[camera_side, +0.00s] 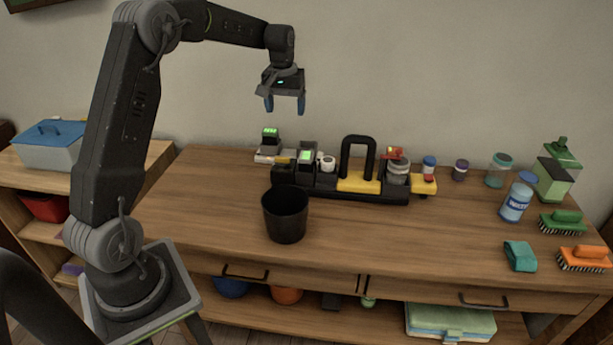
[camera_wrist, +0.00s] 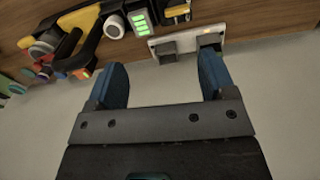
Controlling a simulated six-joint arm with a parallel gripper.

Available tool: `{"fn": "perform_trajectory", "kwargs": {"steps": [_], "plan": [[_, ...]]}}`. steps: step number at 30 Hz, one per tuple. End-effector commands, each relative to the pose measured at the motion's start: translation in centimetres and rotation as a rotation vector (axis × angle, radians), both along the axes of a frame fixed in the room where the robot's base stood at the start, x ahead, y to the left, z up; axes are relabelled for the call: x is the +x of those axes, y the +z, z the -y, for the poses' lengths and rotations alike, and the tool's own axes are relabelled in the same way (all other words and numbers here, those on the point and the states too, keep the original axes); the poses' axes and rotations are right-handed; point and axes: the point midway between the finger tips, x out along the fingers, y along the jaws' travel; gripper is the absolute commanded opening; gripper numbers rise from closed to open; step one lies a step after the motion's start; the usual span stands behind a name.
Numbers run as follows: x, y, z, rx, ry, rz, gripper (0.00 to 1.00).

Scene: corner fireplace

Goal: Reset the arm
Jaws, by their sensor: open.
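My gripper (camera_side: 285,104) hangs above the back of the wooden table, in front of the wall, with its blue fingers pointing down. The fingers are apart and nothing is between them. In the wrist view my gripper (camera_wrist: 163,85) also shows open and empty. Below it stand a charger-like base with a green-lit block (camera_side: 270,135) and a black caddy (camera_side: 316,184) with a yellow section and a tall black handle. The gripper touches none of them.
A black cup (camera_side: 286,214) stands in front of the caddy. Jars, a blue-labelled bottle (camera_side: 516,203), a green dispenser (camera_side: 556,175), brushes and a teal cloth (camera_side: 520,256) are at the right. A lidded bin (camera_side: 50,150) is on the left shelf. The table's front middle is clear.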

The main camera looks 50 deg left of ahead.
Motion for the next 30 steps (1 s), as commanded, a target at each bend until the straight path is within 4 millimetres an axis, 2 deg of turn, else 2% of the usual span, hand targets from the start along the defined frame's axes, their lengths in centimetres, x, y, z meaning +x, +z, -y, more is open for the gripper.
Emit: {"fn": "perform_trajectory", "kwargs": {"steps": [1, 6, 12, 16, 22, 27, 30], "plan": [[-0.7, 2.0, 2.2, 0.015, -0.041, 0.026, 0.77], [-4.5, 6.3, 8.9, 0.053, -0.18, 0.101, 0.77], [-10.5, 9.2, 15.7, 0.095, -0.342, 0.193, 0.77], [-15.1, 9.7, 19.3, 0.118, -0.446, 0.255, 0.77], [-21.7, 8.6, 23.2, 0.147, -0.592, 0.347, 0.77], [-25.2, 7.1, 24.7, 0.161, -0.671, 0.398, 0.77], [-26.0, 6.6, 25.1, 0.166, -0.692, 0.412, 0.77]]}}
